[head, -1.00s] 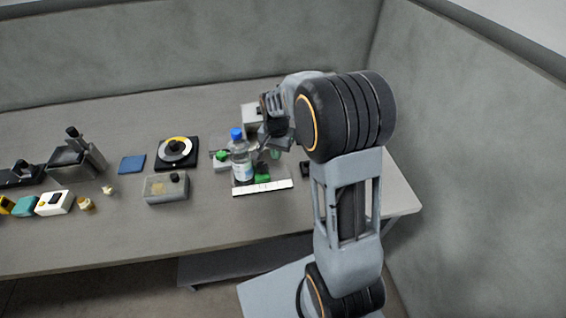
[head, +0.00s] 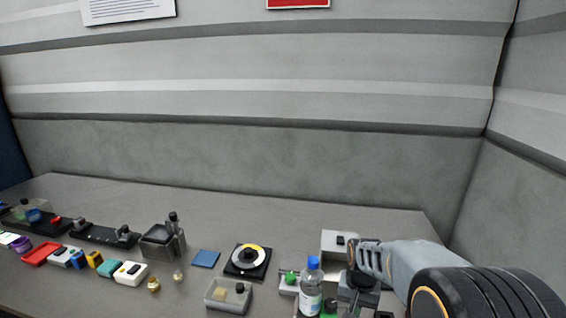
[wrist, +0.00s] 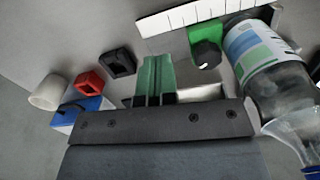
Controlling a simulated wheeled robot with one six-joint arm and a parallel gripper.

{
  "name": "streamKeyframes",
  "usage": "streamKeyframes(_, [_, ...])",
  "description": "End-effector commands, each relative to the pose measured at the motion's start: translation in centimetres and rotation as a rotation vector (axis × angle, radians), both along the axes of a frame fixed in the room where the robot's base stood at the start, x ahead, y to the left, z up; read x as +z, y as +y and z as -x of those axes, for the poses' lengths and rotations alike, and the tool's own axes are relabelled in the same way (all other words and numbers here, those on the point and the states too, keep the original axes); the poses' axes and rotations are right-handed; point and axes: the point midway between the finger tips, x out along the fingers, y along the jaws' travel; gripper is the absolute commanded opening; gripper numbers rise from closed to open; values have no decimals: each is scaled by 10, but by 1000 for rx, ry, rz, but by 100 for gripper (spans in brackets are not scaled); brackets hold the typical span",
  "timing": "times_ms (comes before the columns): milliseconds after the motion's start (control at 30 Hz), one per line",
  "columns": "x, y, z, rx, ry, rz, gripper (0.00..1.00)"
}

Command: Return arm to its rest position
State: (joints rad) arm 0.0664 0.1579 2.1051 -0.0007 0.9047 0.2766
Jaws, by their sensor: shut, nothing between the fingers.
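My gripper shows at the bottom middle of the wrist view (wrist: 156,75), its two green fingers closed together with nothing between them. In the head view my arm comes in from the lower right, and its end is over the right part of the table, where the fingers cannot be made out. A clear bottle with a blue cap (head: 311,290) stands just left of my arm's end. The bottle also shows at the right of the wrist view (wrist: 268,75), apart from the fingers.
A green block with a black knob (wrist: 206,48) and a white marked strip (wrist: 190,17) lie ahead of the fingers. Red (wrist: 90,82), black (wrist: 117,63) and blue (wrist: 84,112) pieces lie left. A reel on a black base (head: 248,260) and a clear box (head: 228,295) stand left of the bottle.

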Motion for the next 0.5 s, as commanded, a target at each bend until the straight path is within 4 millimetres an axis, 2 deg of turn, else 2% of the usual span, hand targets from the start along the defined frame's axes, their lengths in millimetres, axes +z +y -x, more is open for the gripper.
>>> streamKeyframes(100, [26,7,32,130,-56,5,0])
streamKeyframes(300, [61,17,83,296,-176,26,0])
streamKeyframes(500, [83,22,112,335,-292,47,0])
